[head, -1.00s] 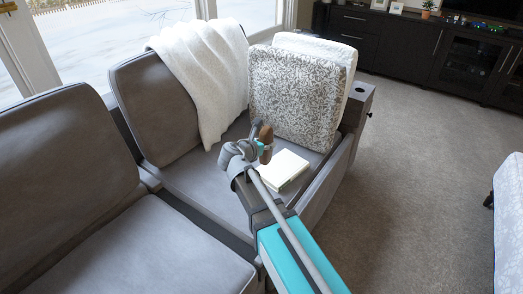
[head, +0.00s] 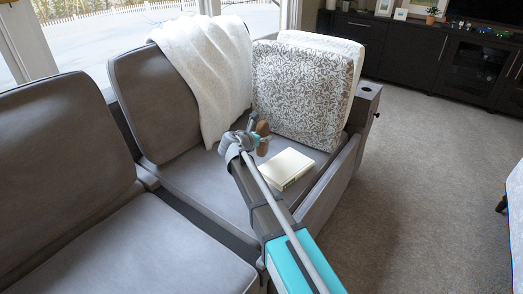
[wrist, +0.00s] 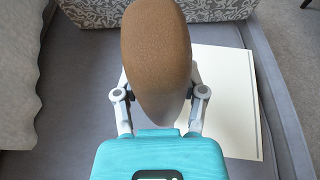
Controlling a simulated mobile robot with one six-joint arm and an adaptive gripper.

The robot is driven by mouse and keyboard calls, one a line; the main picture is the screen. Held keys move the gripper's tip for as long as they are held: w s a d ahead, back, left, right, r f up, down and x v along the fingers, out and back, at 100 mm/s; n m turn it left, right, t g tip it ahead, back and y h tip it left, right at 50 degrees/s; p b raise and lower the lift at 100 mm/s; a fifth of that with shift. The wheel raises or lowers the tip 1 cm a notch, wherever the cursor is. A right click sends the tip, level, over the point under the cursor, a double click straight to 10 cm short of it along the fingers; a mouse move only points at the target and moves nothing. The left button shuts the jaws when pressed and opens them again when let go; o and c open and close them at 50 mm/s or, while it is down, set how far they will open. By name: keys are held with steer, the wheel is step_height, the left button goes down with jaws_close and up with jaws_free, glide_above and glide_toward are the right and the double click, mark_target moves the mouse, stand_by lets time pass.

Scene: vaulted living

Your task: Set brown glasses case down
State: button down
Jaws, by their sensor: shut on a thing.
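The brown glasses case (head: 263,138) is held at the end of my arm, above the grey seat cushion. In the wrist view the case (wrist: 156,50) fills the upper middle, large and rounded, with its long side pointing away from the camera. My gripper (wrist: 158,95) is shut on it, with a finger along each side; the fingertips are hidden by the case. In the head view my gripper (head: 259,140) is near the white book, to its upper left. Whether the case touches the seat cannot be told.
A white book (head: 286,168) lies on the seat (head: 205,185), right of the case. Patterned and white cushions (head: 300,95) lean behind it. A white throw (head: 208,75) hangs over the backrest. The sofa arm (head: 335,175) bounds the right side. Bare seat lies to the left.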

mark_target(262, 144)
steer(key=shift+w+a+f, duration=0.1)
steer(key=shift+w+f, duration=0.25)
steer(key=shift+f, duration=0.1)
steer(key=shift+w+a+f+b, duration=0.1)
steer(key=shift+w+f+b, duration=0.35)
steer(key=shift+f+b, duration=1.55)
steer(key=shift+b, duration=0.2)
steer(key=shift+f, duration=0.15)
steer(key=shift+c, duration=0.8)
jaws_free()
steer(key=shift+r, duration=0.25)
